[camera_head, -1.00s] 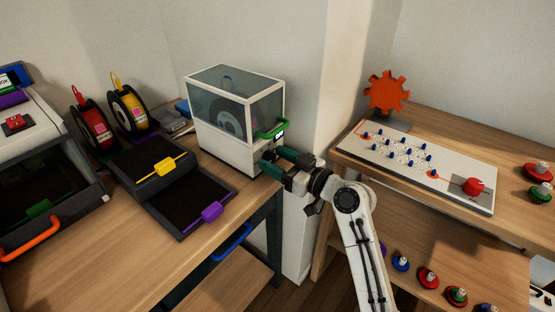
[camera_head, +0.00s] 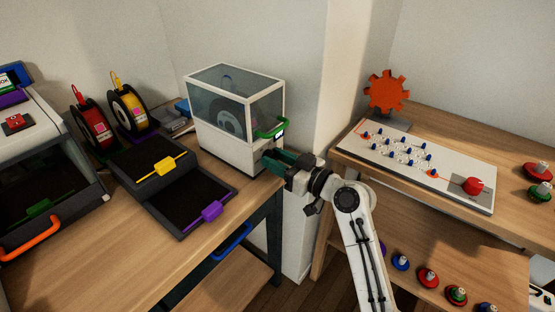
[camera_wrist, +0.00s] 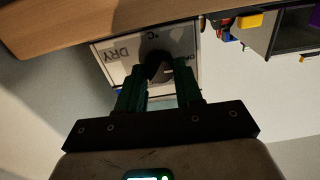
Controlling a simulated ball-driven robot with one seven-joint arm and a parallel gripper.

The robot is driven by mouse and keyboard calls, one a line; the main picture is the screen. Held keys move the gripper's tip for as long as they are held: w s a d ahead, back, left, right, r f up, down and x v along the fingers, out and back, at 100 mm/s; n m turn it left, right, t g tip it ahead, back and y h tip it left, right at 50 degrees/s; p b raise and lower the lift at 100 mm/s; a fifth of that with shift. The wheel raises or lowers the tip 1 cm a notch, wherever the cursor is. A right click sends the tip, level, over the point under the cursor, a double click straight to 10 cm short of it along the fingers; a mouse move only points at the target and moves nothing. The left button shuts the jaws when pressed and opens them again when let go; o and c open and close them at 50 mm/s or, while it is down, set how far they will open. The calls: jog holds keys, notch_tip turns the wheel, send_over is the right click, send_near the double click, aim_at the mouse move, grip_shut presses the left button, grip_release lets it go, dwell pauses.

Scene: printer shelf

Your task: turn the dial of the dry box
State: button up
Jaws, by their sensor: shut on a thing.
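The dry box (camera_head: 222,145) is a white-framed case with dark clear walls and a green handle (camera_head: 271,128); it stands at the back right end of the left table. Its front face (camera_wrist: 118,55), marked DRY, shows upside down in the wrist view. The dial (camera_wrist: 154,56) is a dark knob on that face, partly hidden by my fingers. My gripper (camera_head: 270,160) has green fingers and reaches the lower front of the box. In the wrist view the gripper (camera_wrist: 160,75) is shut on the dial, with its fingertips at the dial's sides.
Two black trays with a yellow handle (camera_head: 166,166) and a purple handle (camera_head: 211,210) lie left of the box. Red and yellow spools (camera_head: 129,108) stand behind. The right table holds a white pegboard (camera_head: 400,152) and an orange gear (camera_head: 386,91).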

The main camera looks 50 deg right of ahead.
jog(key=m+p, duration=0.2)
jog(key=m, duration=0.4)
jog(key=shift+m+p, duration=0.35)
jog(key=shift+m, duration=0.05)
jog(key=shift+d+m+p, duration=0.15)
jog(key=shift+m+p, duration=0.9)
jog(key=shift+m, duration=1.25)
jog(key=shift+f, duration=0.1)
jog(key=o, duration=1)
jog(key=shift+s, duration=0.1)
jog(key=s+b, duration=0.1)
jog(key=s, duration=0.9)
jog(key=shift+s+d+b, duration=0.15)
jog(key=shift+s+b, duration=0.2)
